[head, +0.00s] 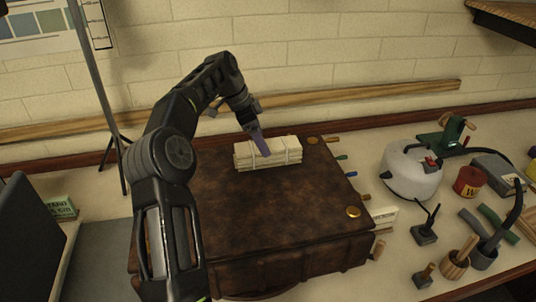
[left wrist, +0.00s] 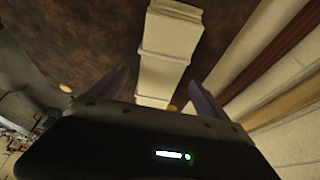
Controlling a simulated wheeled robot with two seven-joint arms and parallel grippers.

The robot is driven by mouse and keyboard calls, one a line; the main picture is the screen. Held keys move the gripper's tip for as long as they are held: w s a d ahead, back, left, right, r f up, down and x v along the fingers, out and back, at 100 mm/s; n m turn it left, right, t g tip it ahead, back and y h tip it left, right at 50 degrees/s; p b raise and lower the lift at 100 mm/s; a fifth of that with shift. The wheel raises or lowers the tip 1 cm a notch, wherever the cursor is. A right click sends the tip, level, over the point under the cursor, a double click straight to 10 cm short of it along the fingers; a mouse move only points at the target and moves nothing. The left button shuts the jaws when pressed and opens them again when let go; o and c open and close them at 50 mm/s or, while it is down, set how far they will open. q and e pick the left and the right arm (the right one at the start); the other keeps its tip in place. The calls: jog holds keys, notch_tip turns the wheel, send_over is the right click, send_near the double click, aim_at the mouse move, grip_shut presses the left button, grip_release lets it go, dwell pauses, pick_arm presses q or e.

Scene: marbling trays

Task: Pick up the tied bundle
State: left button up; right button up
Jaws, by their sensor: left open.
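The tied bundle (head: 280,154) is a stack of pale, cream strips with thin bands around it. It lies flat on top of a large brown leathery case (head: 240,212), towards its back edge. My left gripper (head: 261,147) is at the bundle, pointing down, with a purplish finger in front of its left half. In the left wrist view the bundle (left wrist: 168,42) runs between the two spread fingers of the open gripper (left wrist: 155,90). I cannot tell whether either finger touches it. The far finger is mostly hidden in the head view. My right gripper is not in view.
A wooden rail (head: 380,93) runs along the brick wall behind. A white kettle-like pot (head: 411,172), a red tin (head: 469,181) and several small tools stand right of the case. A dark panel (head: 25,235) stands at left. The case top's front is clear.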

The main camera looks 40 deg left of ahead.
pick_arm(q)
jog(key=shift+d+f, duration=0.1)
jog(key=shift+f, duration=0.2)
jog(key=shift+w+f, duration=0.1)
jog(key=shift+w+d+f+p, duration=0.1)
jog(key=shift+d+f+p, duration=0.1)
jog(key=shift+f+p, duration=0.15)
jog(key=p+x, duration=0.1)
jog(key=x, duration=0.3)
jog(key=shift+f, duration=0.1)
jog(key=shift+w, duration=0.1)
grip_shut()
dwell(0.9)
